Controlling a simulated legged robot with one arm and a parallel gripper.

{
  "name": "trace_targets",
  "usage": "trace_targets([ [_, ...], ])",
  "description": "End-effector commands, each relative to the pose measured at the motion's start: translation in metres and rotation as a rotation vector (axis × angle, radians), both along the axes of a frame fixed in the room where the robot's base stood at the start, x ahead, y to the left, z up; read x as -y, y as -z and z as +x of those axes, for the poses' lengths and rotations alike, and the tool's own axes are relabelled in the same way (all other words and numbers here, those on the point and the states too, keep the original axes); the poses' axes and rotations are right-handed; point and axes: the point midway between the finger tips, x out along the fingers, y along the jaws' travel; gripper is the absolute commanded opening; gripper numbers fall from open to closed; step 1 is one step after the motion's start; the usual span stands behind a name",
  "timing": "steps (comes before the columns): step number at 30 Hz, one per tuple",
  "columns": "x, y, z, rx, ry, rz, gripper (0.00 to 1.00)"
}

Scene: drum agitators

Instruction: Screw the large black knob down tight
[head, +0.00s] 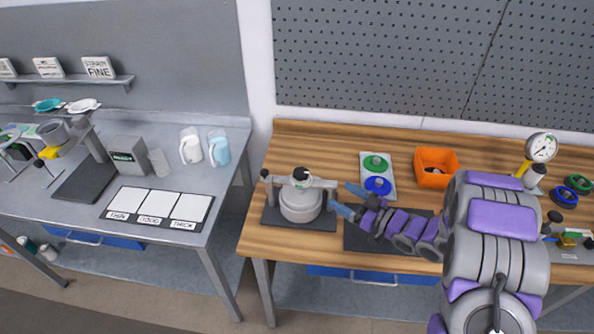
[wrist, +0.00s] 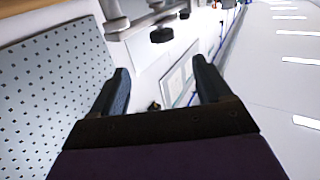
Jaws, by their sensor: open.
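A white drum (head: 300,204) sits under a grey crossbar clamp on a dark mat, at the left of the wooden bench. A large black knob (head: 300,174) is at the middle of the crossbar, above the drum's lid. A smaller black knob (head: 265,173) is at the bar's left end. My gripper (head: 345,199) is open and empty, just right of the drum, with its fingers pointing left toward it. In the wrist view my gripper (wrist: 162,76) has nothing between its fingers. Dark knobs on grey metal show beyond the fingertips at the top; which is the large one I cannot tell.
A tray with a green and a blue ring (head: 377,176) and an orange bin (head: 436,167) stand behind my arm. A gauge (head: 541,148) is at the right. A grey table (head: 225,150) with labelled cards stands at the left, across a gap. A pegboard wall rises behind.

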Motion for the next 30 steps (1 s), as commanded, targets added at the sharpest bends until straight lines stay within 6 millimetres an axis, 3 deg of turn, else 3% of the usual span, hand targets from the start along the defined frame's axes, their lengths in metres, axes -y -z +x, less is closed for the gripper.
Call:
trace_targets([
  [8, -0.021, -0.001, 0.01, 0.005, -0.01, 0.013, 0.78],
  [30, -0.121, 0.0, 0.076, 0.005, -0.009, 0.011, 0.78],
])
